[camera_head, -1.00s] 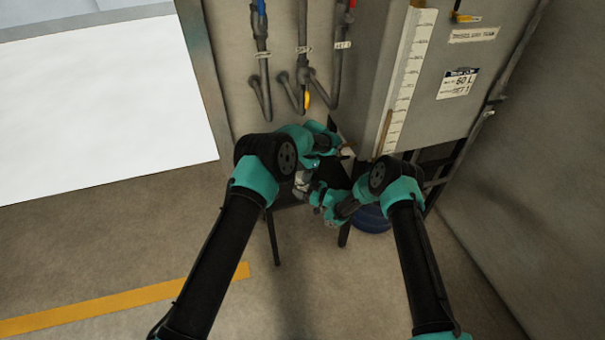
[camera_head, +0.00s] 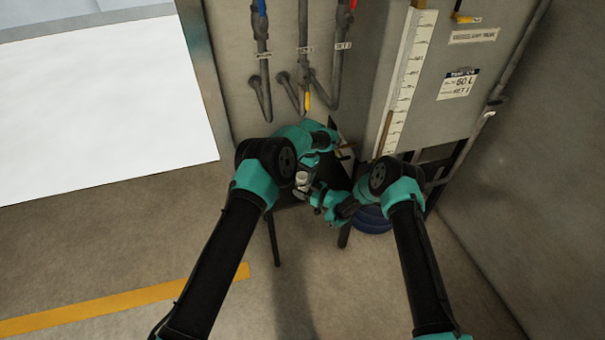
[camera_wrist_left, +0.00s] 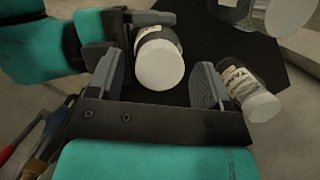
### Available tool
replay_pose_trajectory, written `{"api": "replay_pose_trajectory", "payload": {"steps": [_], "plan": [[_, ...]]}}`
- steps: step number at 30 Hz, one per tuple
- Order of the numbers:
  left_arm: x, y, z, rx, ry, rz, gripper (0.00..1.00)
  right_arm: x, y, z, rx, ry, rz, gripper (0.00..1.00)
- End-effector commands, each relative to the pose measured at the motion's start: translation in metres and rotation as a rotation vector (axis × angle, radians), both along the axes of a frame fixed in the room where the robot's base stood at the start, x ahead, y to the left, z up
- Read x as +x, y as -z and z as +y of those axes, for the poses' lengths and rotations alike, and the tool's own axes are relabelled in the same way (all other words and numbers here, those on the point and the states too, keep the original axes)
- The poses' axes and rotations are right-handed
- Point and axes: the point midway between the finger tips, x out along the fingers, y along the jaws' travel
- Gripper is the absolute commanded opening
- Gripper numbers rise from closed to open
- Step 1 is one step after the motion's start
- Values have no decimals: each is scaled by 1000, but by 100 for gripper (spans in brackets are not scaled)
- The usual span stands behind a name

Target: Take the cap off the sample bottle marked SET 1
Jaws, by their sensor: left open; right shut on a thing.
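A bottle with a broad white cap (camera_wrist_left: 160,63) sits between the two fingers of my left gripper (camera_wrist_left: 157,72) in the left wrist view. The fingers are open, with a gap on each side of the cap. My right gripper (camera_wrist_left: 128,20) is shut on this bottle's body, reaching in from the left of that view. Part of a label shows, but I cannot read SET 1 on it. In the head view my right gripper (camera_head: 320,197) is low over the stool, and my left fingers are largely hidden by the arm.
A white-capped bottle (camera_wrist_left: 246,90) labelled TANK stands on the dark stool top (camera_wrist_left: 215,48), close outside my left gripper's right finger. Another bottle (camera_wrist_left: 275,12) is at the top right. A grey tank with a scale (camera_head: 402,85) and pipes (camera_head: 303,50) stand behind the stool.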

Motion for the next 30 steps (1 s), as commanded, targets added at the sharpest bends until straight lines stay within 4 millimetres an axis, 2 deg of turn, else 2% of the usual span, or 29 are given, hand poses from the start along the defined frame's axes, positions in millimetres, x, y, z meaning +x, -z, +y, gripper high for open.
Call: {"api": "replay_pose_trajectory", "payload": {"steps": [5,16,24,25,30], "plan": [[0,-4,0,-1,0,-1,73,0,0,0,0,0,0,0],[0,-43,0,0,0,-2,73,0,0,0,0,-1,0,0],[0,-45,0,0,1,0,73,0,0,0,0,-1,0,0],[0,-45,0,0,1,0,73,0,0,0,0,-1,0,61],[0,-45,0,0,1,0,73,0,0,0,0,-1,0,78]]}}
